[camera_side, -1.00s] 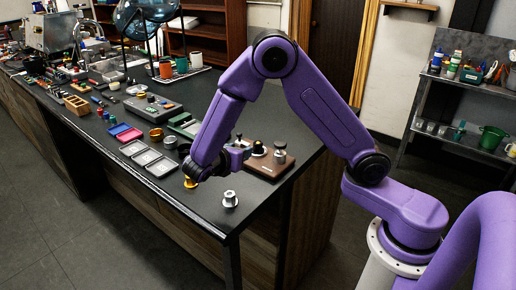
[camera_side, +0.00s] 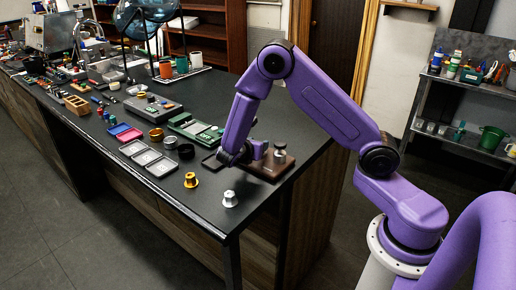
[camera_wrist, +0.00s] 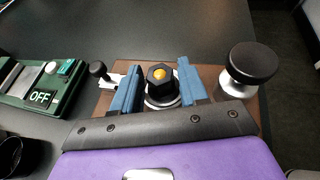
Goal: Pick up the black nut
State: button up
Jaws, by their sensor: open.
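The black nut (camera_wrist: 160,76) shows in the wrist view as a dark hexagon with an orange-yellow centre, sitting above a silver round base. My gripper (camera_wrist: 158,66) is open, with one blue finger on each side of the nut. Whether the fingers touch it I cannot tell. In the side view my gripper (camera_side: 262,152) is over the brown wooden block (camera_side: 268,173), and the nut is hidden there behind my gripper.
A black-topped silver knob (camera_wrist: 250,68) stands close right of my fingers, and a small black-knobbed lever (camera_wrist: 98,70) close left. A green device marked OFF (camera_wrist: 38,92) lies further left. Yellow (camera_side: 191,180) and silver (camera_side: 230,199) parts stand near the table's front edge.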

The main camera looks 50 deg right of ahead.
jog(key=shift+w+d+f, duration=0.15)
jog(key=shift+d+f, duration=0.05)
jog(key=shift+d, duration=0.3)
grip_shut()
jog(key=shift+r, duration=0.1)
